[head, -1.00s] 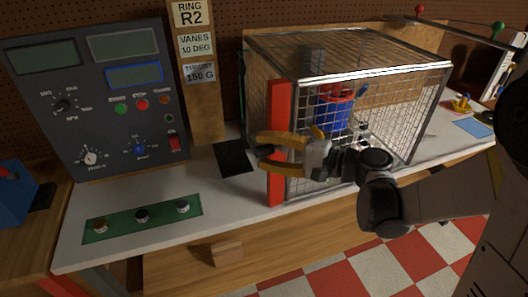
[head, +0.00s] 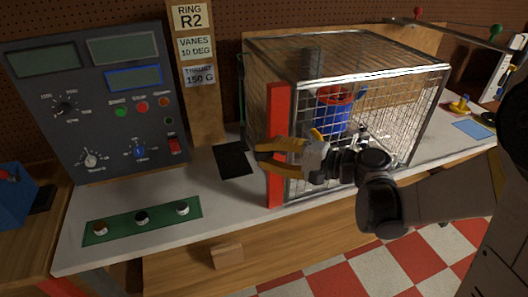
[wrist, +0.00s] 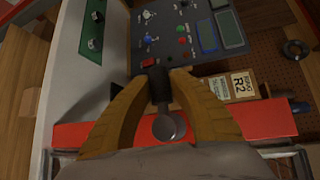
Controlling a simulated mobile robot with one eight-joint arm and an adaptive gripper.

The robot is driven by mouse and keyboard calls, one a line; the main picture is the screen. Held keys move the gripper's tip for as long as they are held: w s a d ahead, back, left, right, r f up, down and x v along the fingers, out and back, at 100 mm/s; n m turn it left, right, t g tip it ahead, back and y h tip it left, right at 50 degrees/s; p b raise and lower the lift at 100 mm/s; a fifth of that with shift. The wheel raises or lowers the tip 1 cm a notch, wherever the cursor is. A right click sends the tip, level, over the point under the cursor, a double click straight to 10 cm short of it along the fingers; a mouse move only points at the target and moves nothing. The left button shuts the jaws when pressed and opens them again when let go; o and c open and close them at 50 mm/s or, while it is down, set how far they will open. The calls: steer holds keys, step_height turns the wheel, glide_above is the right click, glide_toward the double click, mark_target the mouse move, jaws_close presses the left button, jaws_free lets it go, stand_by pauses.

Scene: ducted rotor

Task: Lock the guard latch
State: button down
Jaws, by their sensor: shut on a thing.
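The guard is a wire-mesh cage (head: 370,62) with a red post (head: 278,100) at its front left corner. My gripper (head: 262,150) reaches across the post from the right, its yellow fingers pointing left. In the wrist view, the gripper (wrist: 163,76) has its fingers closed on either side of the guard latch (wrist: 160,88). The latch has a dark grip and a round grey metal end, which lies over the red post (wrist: 82,134). In the head view the fingers hide the latch. I cannot tell whether it is locked.
Inside the cage is a blue and red rotor unit (head: 334,110). A control panel (head: 95,95) stands at the left, behind a green strip with knobs (head: 120,226). A dark pad (head: 232,160) lies left of the post. The white bench top (head: 215,200) is clear in front of it.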

steer(key=shift+f+n+g+h+p, duration=0.3)
steer(key=shift+f+n+h+p, duration=0.15)
steer(key=shift+n+h+p, duration=0.45)
steer(key=shift+w+d+f+n+h+p, duration=0.15)
steer(key=shift+f+n+h+p, duration=0.2)
steer(key=shift+h, duration=0.25)
steer(key=shift+s+d+f+n+h+p, duration=0.15)
steer(key=shift+f+n+h+p, duration=0.15)
steer(key=shift+h, duration=0.3)
steer(key=shift+w+d+f+n+t+h+p, duration=0.25)
steer(key=shift+d+f+n+h, duration=0.4)
steer(key=shift+h, duration=0.85)
steer(key=shift+w+d+f+n+t+h+p, duration=0.1)
steer(key=shift+w+d+f+n+t+h, duration=0.2)
steer(key=shift+d+n+h, duration=0.9)
steer(key=shift+w+d+f+n+t+h+p, duration=0.2)
steer(key=shift+d+f+n+t+h, duration=0.25)
steer(key=shift+h, duration=1.35)
steer(key=c, duration=1.2)
jaws_free()
steer(key=shift+f, duration=0.1)
